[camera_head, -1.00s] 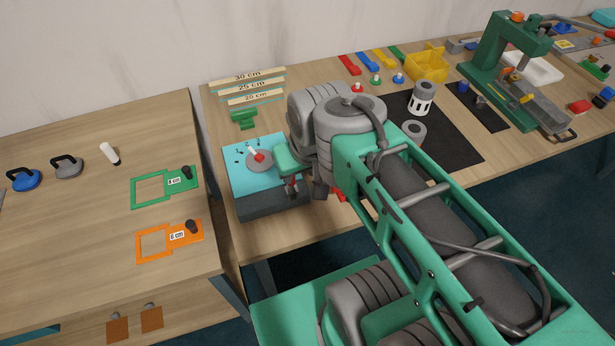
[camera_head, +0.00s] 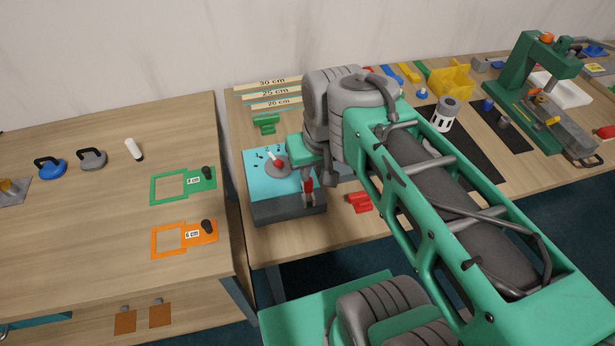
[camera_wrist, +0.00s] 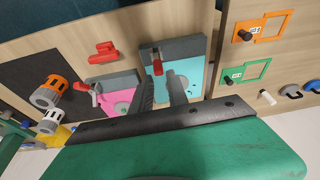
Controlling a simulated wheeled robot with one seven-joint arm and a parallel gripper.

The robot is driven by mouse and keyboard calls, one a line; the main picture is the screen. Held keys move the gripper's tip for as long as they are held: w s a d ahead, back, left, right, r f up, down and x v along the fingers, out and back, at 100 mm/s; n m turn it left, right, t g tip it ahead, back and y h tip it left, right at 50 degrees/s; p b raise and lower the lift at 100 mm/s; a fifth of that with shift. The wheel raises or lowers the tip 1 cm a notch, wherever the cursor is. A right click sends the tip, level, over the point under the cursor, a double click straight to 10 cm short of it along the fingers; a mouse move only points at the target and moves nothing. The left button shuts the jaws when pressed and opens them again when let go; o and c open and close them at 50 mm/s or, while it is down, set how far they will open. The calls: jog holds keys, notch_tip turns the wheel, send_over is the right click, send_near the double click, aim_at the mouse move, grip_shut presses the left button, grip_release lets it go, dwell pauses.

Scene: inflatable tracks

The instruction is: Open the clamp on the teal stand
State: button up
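The teal stand (camera_head: 257,172) is a block with a bright teal top and dark grey sides, on the right-hand table. A grey disc (camera_head: 278,168) with a red-and-white lever (camera_head: 272,157) sits on its top. My gripper (camera_head: 308,190) is over the stand's right front edge, close to a red part there. In the wrist view the stand (camera_wrist: 195,75) lies ahead of my gripper (camera_wrist: 160,73). Its two dark fingers are apart, and the red clamp handle (camera_wrist: 157,67) shows between their tips. I cannot tell whether they touch it. The fingers partly cover the stand's top.
A pink stand (camera_wrist: 120,95) with a red handle is beside the teal one in the wrist view. A red block (camera_head: 360,202) lies right of the teal stand. A green block (camera_head: 265,122) is behind it. My arm hides much of the table's middle.

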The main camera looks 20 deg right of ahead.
jog(key=w+g, duration=0.1)
jog(key=w, duration=0.1)
jog(key=w+r+g, duration=0.1)
jog(key=w, duration=0.2)
jog(key=w+r+g, duration=0.1)
jog(key=w, duration=0.1)
jog(key=shift+w+a+r, duration=0.1)
jog(key=shift+w+a, duration=0.05)
jog(key=shift+w, duration=0.1)
grip_shut()
jog(key=w+d+f+g, duration=0.1)
jog(key=w+g, duration=0.2)
jog(key=w, duration=0.4)
jog(key=shift+d+f+m, duration=0.2)
jog(key=shift+d+m, duration=0.1)
jog(key=shift+d, duration=0.05)
jog(key=shift+s+f, duration=0.1)
